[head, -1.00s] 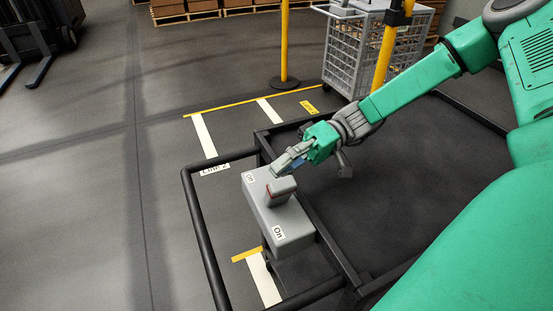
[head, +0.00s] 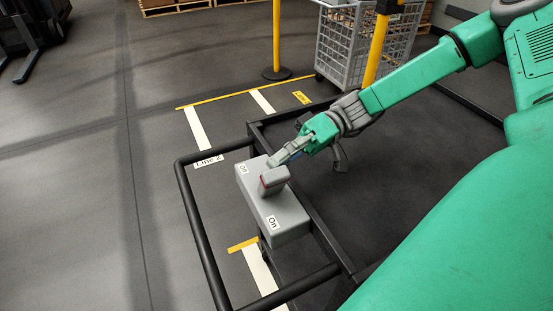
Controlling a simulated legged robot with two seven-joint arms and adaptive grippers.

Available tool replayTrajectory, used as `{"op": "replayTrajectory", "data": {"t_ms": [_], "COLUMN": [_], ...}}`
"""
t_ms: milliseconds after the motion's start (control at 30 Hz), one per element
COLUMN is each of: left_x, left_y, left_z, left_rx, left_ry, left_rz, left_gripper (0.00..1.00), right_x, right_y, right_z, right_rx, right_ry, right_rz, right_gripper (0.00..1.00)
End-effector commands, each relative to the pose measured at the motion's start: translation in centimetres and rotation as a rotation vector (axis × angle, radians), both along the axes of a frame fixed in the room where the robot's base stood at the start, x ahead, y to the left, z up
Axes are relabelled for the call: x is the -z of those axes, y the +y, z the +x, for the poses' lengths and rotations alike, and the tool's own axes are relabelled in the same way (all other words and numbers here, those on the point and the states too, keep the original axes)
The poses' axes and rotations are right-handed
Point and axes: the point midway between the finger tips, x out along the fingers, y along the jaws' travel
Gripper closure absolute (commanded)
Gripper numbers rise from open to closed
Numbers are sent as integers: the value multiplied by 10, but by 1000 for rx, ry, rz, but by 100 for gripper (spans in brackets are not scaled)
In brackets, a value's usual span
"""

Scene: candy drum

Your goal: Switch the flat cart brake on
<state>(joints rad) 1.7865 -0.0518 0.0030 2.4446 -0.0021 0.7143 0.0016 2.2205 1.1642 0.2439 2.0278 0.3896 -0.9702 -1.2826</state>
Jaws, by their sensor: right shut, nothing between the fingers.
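The flat cart (head: 207,262) has a black tubular frame. A grey brake box (head: 288,225) is mounted on it, with an "Off" label at its far end and an "On" label at its near end. The brake lever (head: 273,180), grey with a red edge, stands up from the box nearer the "Off" label. My right gripper (head: 275,162) is shut and empty. Its fingertips are just behind the lever, on the "Off" side; I cannot tell whether they touch it. My left gripper is out of view.
A grey mesh cart (head: 365,45) and yellow posts (head: 276,40) stand at the back. A forklift (head: 35,35) is at the far left, with pallets (head: 175,8) behind. Floor to the left is clear, with yellow and white line markings.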

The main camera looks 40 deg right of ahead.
Motion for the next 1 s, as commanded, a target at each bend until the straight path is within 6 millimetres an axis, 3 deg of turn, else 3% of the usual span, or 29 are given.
{"op": "replayTrajectory", "data": {"t_ms": [167, 400, 600, 1000], "left_x": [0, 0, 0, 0], "left_y": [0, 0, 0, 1], "left_z": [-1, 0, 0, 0], "left_rx": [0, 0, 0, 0], "left_ry": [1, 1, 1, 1], "left_rz": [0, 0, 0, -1], "left_gripper": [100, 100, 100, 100], "right_x": [-2, -6, -9, -10], "right_y": [-23, -76, -107, -118], "right_z": [1, 1, 2, 1], "right_rx": [4, 6, 4, 1], "right_ry": [-4, -5, -1, 1], "right_rz": [1, 2, 1, 0], "right_gripper": [100, 100, 100, 100]}}
